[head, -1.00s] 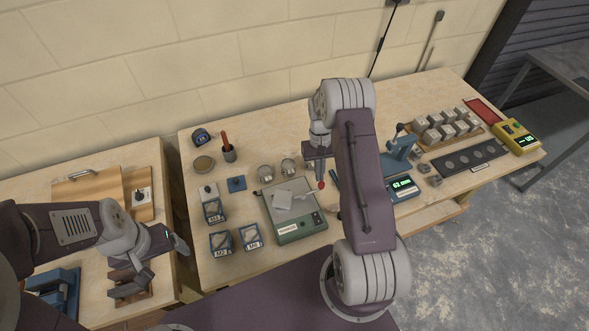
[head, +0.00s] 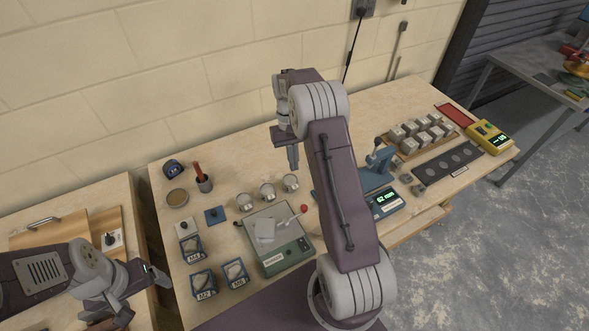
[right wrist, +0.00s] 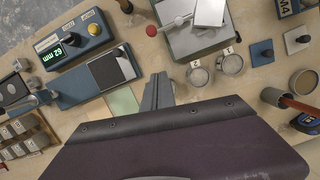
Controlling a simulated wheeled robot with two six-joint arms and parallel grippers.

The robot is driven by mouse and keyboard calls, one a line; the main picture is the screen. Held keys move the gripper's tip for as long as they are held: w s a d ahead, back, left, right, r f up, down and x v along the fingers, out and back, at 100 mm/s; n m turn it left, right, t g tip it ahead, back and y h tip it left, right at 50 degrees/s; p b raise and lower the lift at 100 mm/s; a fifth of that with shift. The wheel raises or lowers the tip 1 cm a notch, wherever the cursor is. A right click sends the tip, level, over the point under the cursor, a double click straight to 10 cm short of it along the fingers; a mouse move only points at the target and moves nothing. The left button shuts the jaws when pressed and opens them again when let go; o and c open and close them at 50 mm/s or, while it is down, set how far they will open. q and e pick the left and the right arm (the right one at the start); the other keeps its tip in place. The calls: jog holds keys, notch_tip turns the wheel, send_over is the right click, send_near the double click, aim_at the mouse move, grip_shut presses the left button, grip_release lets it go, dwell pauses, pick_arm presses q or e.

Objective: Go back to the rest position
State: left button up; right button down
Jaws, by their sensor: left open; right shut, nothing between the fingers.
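My right gripper (head: 293,158) is raised over the back of the middle table, fingers pointing down, shut and empty. Its closed fingers also show in the right wrist view (right wrist: 158,92), over bare wood beside the cups. My left gripper (head: 140,292) is at the lower left, open and empty, over the gap side of the left table. The green device (head: 288,258) stands below and left of my right gripper, apart from it. A rod with a red knob (head: 304,209) lies at its far right edge.
A blue meter (head: 382,203) stands to the right, partly behind my right arm. Labelled blue boxes (head: 203,283) stand at the left front. Grey cubes (head: 422,130) sit at the right. The wall is close behind.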

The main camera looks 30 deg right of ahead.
jog(key=s+a+r+n+t+b, duration=0.2)
jog(key=s+a+r, duration=0.3)
jog(key=a+r, duration=0.3)
pick_arm(q)
notch_tip(320, 180, down, 2)
jog(key=shift+s+a, duration=0.1)
jog(key=shift+s, duration=0.05)
pick_arm(e)
jog(key=s+a+f+t, duration=0.2)
jog(key=s+a+f, duration=0.3)
jog(key=s+f, duration=0.3)
jog(key=s, duration=0.4)
pick_arm(q)
jog(key=shift+s, duration=0.1)
